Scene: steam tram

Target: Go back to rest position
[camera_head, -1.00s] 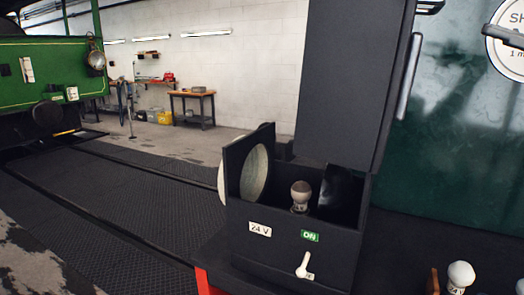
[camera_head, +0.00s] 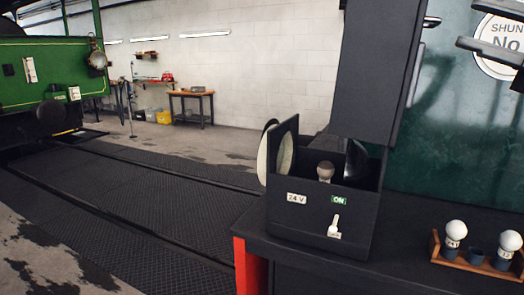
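A black lamp box (camera_head: 300,235) stands on a dark bench, with labels "24 V" and "ON" and a white switch lever (camera_head: 336,224) on its front. Its door with a round pale lens (camera_head: 285,152) stands open at the left. A bulb with a greyish globe (camera_head: 325,171) sits upright inside; its base is hidden. A tall dark block (camera_head: 383,70) is above the box. A grey gripper part, seemingly of my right gripper (camera_head: 490,51), enters at the upper right, clear of the box and bulbs; its opening cannot be judged. My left gripper is not in view.
A wooden rack (camera_head: 435,246) at the lower right holds two white bulbs (camera_head: 456,231) (camera_head: 510,242) with a dark cup (camera_head: 476,256) between them. A red post (camera_head: 248,265) marks the bench's left end. Open floor lies left; a green vehicle (camera_head: 45,70) stands beyond.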

